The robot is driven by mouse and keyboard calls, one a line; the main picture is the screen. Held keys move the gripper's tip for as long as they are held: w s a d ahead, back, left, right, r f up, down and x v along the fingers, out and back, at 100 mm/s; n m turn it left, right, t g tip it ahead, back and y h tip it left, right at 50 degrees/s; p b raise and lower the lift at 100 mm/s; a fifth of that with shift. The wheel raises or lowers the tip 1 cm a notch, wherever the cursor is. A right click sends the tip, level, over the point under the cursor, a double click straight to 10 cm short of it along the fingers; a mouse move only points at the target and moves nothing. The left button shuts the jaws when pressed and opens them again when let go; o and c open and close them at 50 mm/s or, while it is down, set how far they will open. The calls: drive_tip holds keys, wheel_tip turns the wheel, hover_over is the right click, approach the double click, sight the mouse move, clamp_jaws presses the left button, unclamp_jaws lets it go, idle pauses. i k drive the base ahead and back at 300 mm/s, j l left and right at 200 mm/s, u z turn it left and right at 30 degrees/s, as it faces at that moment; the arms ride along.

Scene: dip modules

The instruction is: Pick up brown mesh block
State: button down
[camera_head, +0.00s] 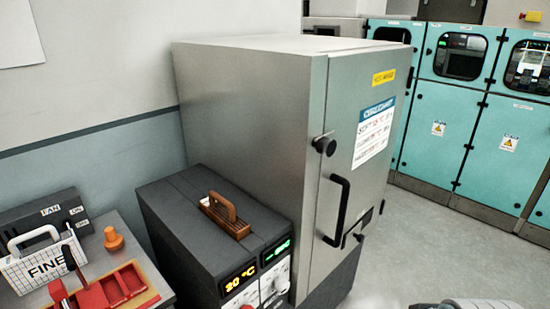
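My gripper does not show. A grey and white rounded shape at the bottom right edge is cut off, and I cannot tell what it is.
A tall grey metal cabinet (250,110) stands right against the dark unit. Teal cabinets (440,140) stand behind; grey floor (440,240) is open at right.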

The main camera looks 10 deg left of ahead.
sight(221, 211)
drive_tip(key=i+j+u, duration=0.3)
drive_tip(key=j, duration=0.25)
drive_tip(key=i+j+u, duration=0.3)
drive_tip(key=i+j, duration=0.1)
drive_tip(key=j, duration=0.05)
